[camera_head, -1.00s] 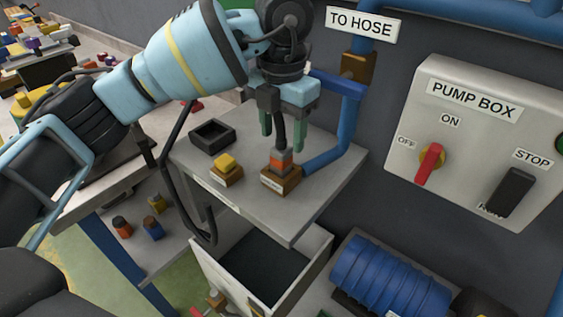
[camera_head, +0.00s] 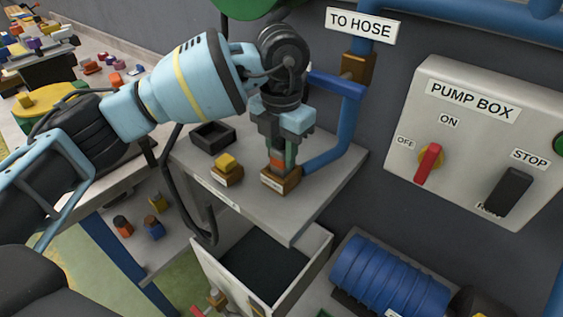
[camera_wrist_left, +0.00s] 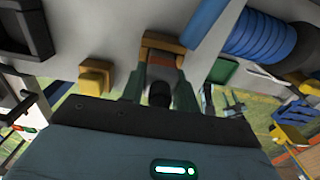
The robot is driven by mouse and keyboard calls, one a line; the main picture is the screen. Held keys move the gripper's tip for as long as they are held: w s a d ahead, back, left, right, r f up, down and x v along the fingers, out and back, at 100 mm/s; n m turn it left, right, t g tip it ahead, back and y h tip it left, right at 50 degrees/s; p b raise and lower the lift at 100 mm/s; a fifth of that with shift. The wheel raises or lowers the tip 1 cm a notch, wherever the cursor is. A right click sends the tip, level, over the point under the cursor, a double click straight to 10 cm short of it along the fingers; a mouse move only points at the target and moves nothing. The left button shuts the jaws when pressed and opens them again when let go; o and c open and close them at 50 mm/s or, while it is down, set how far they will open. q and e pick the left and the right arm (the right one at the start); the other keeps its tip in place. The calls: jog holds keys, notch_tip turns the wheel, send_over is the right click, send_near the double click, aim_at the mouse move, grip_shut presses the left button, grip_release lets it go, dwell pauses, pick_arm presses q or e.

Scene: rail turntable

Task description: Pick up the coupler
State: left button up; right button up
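The coupler (camera_head: 277,160) is a small upright piece with an orange band and a dark top. It stands on a brown labelled block (camera_head: 283,184) on the grey shelf. In the left wrist view its orange part (camera_wrist_left: 163,58) and dark end (camera_wrist_left: 160,94) show between the fingers. My left gripper (camera_head: 279,158) points down over the block, its green fingers on both sides of the coupler. The fingers look open, with the coupler between them; contact is hard to make out. My right gripper is not in view.
A yellow piece on a brown block (camera_head: 227,172) and a black open tray (camera_head: 212,135) sit to the left on the shelf (camera_head: 300,214). A blue pipe (camera_head: 343,135) rises close at the right. An open bin (camera_head: 314,256) is below; the pump box (camera_head: 470,130) is on the wall.

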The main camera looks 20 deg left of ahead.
pick_arm(q)
jog(key=c, duration=0.5)
jog(key=shift+r, duration=0.15)
jog(key=shift+c, duration=0.2)
jog(key=shift+r, duration=0.55)
notch_tip(320, 180, up, 6)
jog(key=s+a, duration=0.3)
jog(key=s, duration=0.5)
jog(key=s+a+b, duration=0.1)
jog(key=s+a, duration=0.2)
jog(key=s, duration=0.6)
jog(key=shift+f, duration=0.2)
